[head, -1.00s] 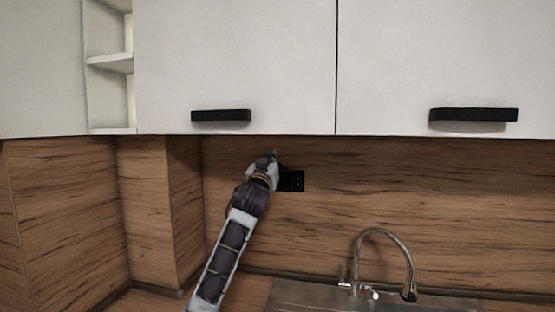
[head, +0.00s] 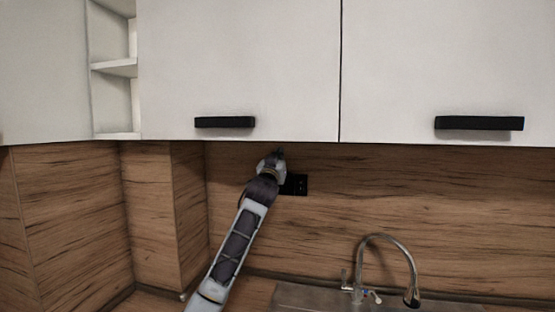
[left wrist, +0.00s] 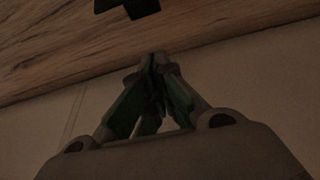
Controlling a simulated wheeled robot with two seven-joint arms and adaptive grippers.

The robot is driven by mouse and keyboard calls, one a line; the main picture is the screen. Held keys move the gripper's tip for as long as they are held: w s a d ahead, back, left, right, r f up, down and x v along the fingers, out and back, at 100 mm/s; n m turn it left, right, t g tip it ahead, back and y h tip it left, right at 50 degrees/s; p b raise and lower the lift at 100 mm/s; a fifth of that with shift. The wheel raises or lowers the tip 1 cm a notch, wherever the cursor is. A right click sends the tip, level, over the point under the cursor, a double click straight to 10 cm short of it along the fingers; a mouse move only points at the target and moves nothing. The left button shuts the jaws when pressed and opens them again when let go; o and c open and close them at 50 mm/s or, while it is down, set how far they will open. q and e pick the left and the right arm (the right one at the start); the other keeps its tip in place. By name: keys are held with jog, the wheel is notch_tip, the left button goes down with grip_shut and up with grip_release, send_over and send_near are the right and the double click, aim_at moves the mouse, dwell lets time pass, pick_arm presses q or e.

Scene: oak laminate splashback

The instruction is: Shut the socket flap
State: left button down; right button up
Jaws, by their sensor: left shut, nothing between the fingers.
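The black socket (head: 299,184) is on the wood splashback, under the white wall cabinets. It also shows, cut off, as a dark shape at the top of the left wrist view (left wrist: 127,8). My left gripper (head: 279,153) is just above and left of the socket, close to the splashback, and its arm hides the socket's left part. In the left wrist view the fingers (left wrist: 157,62) meet at their tips and hold nothing. I cannot tell how the flap stands. My right gripper is not in view.
White wall cabinets (head: 240,65) with black handles hang close above my left gripper. A metal tap (head: 385,240) and sink (head: 320,297) are at the lower right. A wood-faced projection (head: 187,215) stands left of my arm. The splashback right of the socket is clear.

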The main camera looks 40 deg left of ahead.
pick_arm(q)
jog(key=shift+p+x, duration=0.6)
jog(key=shift+x, duration=1.35)
jog(key=shift+s+d+f, duration=0.1)
jog(key=shift+s+f, duration=0.1)
jog(key=shift+f, duration=0.45)
jog(key=shift+s+d+f, duration=0.1)
jog(key=shift+s+f, duration=0.05)
jog(key=shift+f, duration=0.45)
jog(key=shift+s+d+f, duration=0.1)
jog(key=shift+s+f, duration=0.1)
jog(key=shift+f, duration=0.45)
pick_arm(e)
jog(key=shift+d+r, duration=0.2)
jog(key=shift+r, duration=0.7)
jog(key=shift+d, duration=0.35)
pick_arm(q)
jog(key=shift+f, duration=0.1)
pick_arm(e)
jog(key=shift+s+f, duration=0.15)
